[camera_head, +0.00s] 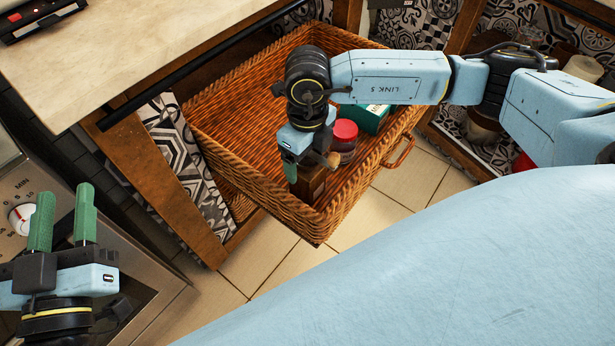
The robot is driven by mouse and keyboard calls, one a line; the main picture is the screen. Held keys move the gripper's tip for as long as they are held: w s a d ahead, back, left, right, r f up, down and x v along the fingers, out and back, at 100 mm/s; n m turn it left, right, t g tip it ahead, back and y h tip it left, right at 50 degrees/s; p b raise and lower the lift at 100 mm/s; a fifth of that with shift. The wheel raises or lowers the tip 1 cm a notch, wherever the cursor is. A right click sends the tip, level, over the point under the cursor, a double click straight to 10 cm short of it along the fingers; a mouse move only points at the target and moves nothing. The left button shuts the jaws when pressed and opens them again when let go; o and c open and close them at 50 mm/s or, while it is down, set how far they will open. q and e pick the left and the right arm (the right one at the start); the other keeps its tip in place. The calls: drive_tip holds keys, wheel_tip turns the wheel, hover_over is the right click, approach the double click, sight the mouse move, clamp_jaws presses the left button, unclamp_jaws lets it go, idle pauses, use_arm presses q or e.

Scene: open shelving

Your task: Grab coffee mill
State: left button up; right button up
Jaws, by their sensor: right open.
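The coffee mill appears to be the brown wooden box (310,185) standing in the near corner of the wicker basket (285,212). My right gripper (303,168) points down into the basket directly over the mill. One green finger shows at the mill's left side; the other finger is hidden, so I cannot tell whether they touch it. The jaws are open. Part of the mill is hidden behind the gripper. My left gripper (63,225) is outside the basket at the lower left, its two green fingers apart and nothing between them.
A red-lidded jar (344,140) and a green box (367,117) stand in the basket close to the mill. The basket's wicker walls surround them. A counter (150,45) lies at upper left, an oven (22,190) at left. Tiled floor (345,235) is clear.

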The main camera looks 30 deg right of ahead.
wheel_tip(320, 180, down, 2)
drive_tip(key=shift+f+b, duration=0.2)
drive_tip(key=shift+b, duration=0.35)
drive_tip(key=shift+f, duration=0.4)
use_arm(q)
drive_tip(key=r+t, duration=0.1)
drive_tip(key=s+r+t, duration=0.1)
drive_tip(key=r, duration=0.1)
drive_tip(key=r+t+h, duration=0.1)
drive_tip(key=shift+s+d+r+t, duration=0.15)
drive_tip(key=shift+s+r+t, duration=0.2)
drive_tip(key=shift+s+t, duration=0.05)
use_arm(e)
drive_tip(key=shift+w, duration=0.1)
drive_tip(key=c, duration=1.4)
